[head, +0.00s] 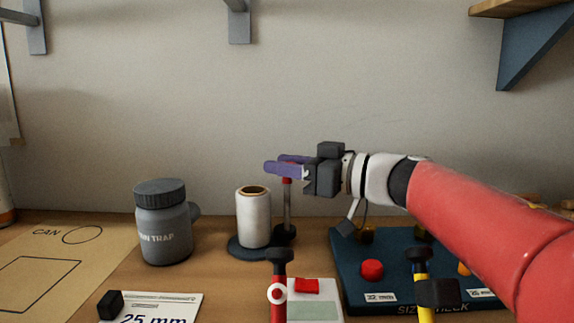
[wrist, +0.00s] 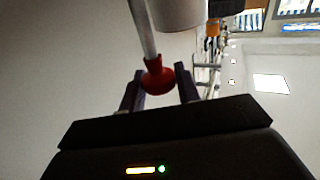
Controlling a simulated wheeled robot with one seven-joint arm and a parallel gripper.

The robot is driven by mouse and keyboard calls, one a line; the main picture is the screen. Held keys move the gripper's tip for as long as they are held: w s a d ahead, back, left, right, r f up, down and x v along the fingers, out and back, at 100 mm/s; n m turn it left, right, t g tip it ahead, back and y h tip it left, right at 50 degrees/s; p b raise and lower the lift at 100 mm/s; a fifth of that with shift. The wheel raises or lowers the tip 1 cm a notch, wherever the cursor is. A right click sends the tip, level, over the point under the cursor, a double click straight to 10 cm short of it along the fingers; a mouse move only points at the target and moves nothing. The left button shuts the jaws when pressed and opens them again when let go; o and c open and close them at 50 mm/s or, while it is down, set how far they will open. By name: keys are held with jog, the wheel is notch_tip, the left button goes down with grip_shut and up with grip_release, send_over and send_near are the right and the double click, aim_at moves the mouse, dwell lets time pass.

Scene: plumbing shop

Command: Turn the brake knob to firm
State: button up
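The red brake knob (head: 287,180) sits on top of a thin metal post beside a white roll (head: 254,217) on a dark round base (head: 250,251). My gripper (head: 277,164) reaches in from the right, its purple fingers level with the top of the post and hiding part of the knob. In the wrist view the red knob (wrist: 158,78) lies between the two fingers of my gripper (wrist: 161,84). The right finger shows a gap to the knob; the left finger is close, and I cannot tell if it touches. No marking for firm is visible.
A grey jar (head: 165,225) stands left of the roll. A blue size-check board (head: 345,270) lies right, under my arm. Red-handled (head: 279,300) and yellow-handled (head: 421,290) tools, a white device (head: 315,312) and a card (head: 165,305) are in front. Shelf brackets (head: 239,25) hang above.

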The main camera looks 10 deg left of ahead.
jog(key=c, duration=0.3)
jog(key=shift+w+r+n+g+p, duration=0.15)
jog(key=shift+n+g+p, duration=0.2)
jog(key=shift+p, duration=0.2)
jog(key=shift+c, duration=0.2)
jog(key=shift+n+g+p, duration=0.3)
jog(key=shift+n+g, duration=0.15)
jog(key=shift+g, duration=0.4)
jog(key=o, duration=0.9)
jog(key=d, duration=0.5)
jog(key=s+d, duration=0.1)
jog(key=d, duration=0.1)
jog(key=shift+d, duration=0.4)
jog(key=shift+o, duration=0.3)
